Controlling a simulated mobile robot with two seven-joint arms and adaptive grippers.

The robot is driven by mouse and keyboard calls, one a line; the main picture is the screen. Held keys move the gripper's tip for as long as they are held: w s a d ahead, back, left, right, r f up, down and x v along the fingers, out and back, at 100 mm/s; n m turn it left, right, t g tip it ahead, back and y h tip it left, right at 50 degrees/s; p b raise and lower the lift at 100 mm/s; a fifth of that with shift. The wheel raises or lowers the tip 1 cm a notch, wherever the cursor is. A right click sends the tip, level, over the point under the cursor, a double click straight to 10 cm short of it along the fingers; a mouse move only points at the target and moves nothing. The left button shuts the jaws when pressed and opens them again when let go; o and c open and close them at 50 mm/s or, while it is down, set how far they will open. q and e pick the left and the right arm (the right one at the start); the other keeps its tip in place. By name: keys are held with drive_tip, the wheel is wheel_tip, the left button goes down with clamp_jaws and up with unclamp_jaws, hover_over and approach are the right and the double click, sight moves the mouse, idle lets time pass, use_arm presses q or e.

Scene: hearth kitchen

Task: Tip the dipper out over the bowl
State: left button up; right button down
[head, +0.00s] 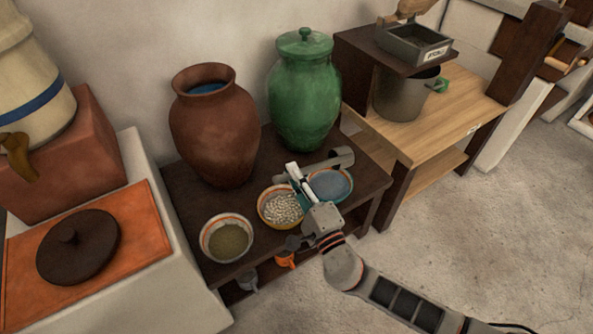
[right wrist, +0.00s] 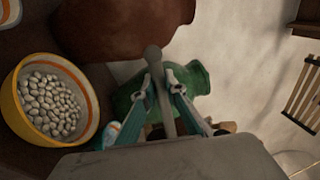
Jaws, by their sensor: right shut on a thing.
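My right gripper (head: 302,182) is shut on the dipper's grey handle (head: 318,164), with empty space around it. The dipper's cup (head: 344,157) is at the handle's right end, beside the far rim of the bowl with blue-grey contents (head: 350,189); it looks tilted on its side, and I cannot see inside it. In the right wrist view the handle (right wrist: 153,62) runs between my two fingers, ending in a round knob. A bowl of white beans (head: 264,213) is left of my gripper and also shows in the right wrist view (right wrist: 17,110). My left gripper is not in view.
A third bowl of greenish grain (head: 207,248) stands at the front left of the dark table (head: 190,195). A brown jar (head: 215,125) and a lidded green jar (head: 305,100) stand behind. A bucket (head: 400,98) stands on the wooden bench. Floor at right is clear.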

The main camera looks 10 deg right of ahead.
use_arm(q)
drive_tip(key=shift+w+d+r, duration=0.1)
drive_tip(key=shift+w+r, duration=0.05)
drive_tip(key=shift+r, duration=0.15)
use_arm(e)
drive_tip(key=shift+s+a+f+n+y, duration=0.1)
drive_tip(key=shift+a+f+n+y, duration=0.2)
drive_tip(key=shift+f+n, duration=0.45)
drive_tip(key=shift+s+a+f+n+y, duration=0.1)
drive_tip(key=shift+a+f+n, duration=0.25)
drive_tip(key=shift+f+n, duration=0.4)
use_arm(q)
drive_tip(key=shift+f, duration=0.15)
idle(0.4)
